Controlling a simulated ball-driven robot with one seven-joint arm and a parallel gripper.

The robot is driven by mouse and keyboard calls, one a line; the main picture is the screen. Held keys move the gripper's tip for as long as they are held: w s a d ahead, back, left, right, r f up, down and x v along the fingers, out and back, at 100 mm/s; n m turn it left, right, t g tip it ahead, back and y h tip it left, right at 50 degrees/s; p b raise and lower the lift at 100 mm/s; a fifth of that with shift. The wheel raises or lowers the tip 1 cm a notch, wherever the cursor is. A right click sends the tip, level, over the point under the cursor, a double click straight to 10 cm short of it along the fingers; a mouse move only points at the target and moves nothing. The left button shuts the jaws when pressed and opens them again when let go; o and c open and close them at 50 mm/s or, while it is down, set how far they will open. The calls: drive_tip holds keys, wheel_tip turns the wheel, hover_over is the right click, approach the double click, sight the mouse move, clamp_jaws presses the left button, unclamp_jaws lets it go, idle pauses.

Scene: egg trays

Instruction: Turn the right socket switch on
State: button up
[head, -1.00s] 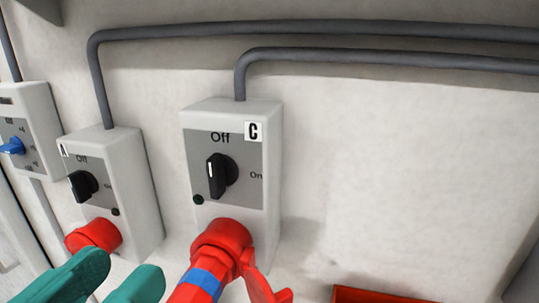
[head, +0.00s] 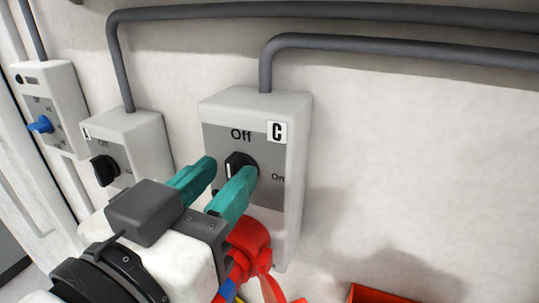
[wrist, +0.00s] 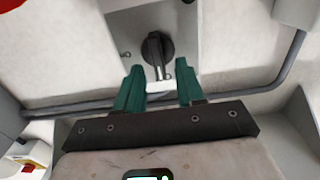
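The right socket box (head: 296,130), marked C, is on the wall with a grey panel reading Off at the top and On at the right. Its black knob (head: 236,161) has its white mark toward Off. My gripper (head: 225,180) has green fingers, open, at the front of this panel. In the wrist view the knob (wrist: 154,48) lies just beyond and between the spread fingertips (wrist: 158,76). The head view does not show whether they touch it. A red plug (head: 247,240) sits below the switch, partly hidden by my gripper.
The box marked A (head: 148,135) with a black knob stands to the left. A box with a blue knob (head: 40,125) is further left. Grey conduits (head: 400,47) run along the wall above. An orange-red object (head: 380,294) is at the bottom right. The wall at right is clear.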

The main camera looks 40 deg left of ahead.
drive_tip(key=shift+w+a, duration=0.1)
drive_tip(key=shift+w, duration=0.3)
clamp_jaws()
